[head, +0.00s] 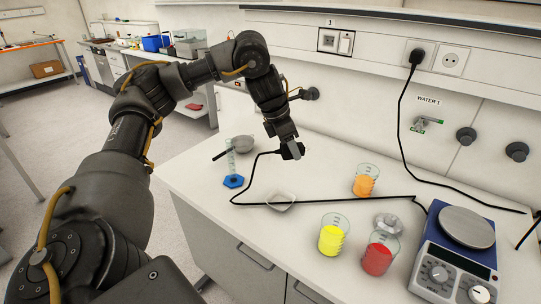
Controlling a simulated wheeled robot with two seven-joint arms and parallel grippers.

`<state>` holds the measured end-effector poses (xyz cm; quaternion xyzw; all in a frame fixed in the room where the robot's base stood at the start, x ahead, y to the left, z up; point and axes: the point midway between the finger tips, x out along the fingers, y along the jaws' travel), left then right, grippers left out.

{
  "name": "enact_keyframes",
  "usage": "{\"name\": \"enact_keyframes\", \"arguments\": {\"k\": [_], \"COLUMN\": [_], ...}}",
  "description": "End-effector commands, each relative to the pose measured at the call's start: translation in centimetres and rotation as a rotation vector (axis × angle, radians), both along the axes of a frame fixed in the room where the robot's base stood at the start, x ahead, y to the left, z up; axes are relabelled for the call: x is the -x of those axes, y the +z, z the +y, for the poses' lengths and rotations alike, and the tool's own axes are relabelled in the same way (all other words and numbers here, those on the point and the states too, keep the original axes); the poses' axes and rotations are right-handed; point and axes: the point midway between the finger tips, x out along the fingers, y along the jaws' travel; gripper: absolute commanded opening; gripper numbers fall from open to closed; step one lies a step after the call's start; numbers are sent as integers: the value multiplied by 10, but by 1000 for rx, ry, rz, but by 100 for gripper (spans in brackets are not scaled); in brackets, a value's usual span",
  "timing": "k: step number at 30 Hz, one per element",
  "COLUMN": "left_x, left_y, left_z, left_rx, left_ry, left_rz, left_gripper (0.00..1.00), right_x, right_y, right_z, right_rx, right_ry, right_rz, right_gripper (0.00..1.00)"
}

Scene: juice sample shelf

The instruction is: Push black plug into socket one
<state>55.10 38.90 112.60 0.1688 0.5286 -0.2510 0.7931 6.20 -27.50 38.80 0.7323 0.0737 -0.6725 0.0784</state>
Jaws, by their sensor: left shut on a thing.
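My left gripper (291,143) is shut on the black plug (292,152) and holds it above the white bench. A black cable (250,181) runs from the plug down to the bench and across it. Socket one (328,40) is on the wall panel behind, under a label "1", up and to the right of the gripper and apart from the plug. A white switch sits beside it. The gripper's fingertips are small and dark, so the exact grip on the plug is hard to see. My right gripper is not in view.
Beakers with orange (364,184), yellow (331,237) and red (378,257) liquid stand on the bench. A blue-based cylinder (234,181) and a glass dish (280,201) are near the gripper. Another black plug (416,57) sits in a wall socket.

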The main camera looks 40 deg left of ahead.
Motion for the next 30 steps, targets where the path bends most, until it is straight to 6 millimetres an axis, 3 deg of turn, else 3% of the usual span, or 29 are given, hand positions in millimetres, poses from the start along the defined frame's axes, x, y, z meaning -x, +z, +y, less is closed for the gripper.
{"name": "enact_keyframes", "arguments": {"k": [9,17,21,24,30], "left_x": [-63,-118,-133,-136,-143], "left_y": [16,-3,-20,-22,7], "left_z": [-45,-91,-105,-114,-138], "left_rx": [0,2,0,-2,-4], "left_ry": [89,178,13,-157,-507], "left_rz": [1,6,2,-2,-4], "left_gripper": [14,14,14,14,14], "right_x": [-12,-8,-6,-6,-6], "right_y": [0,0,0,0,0], "right_z": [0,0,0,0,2], "right_rx": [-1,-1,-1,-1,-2], "right_ry": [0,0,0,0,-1], "right_rz": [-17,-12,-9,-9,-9], "right_gripper": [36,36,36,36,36]}}
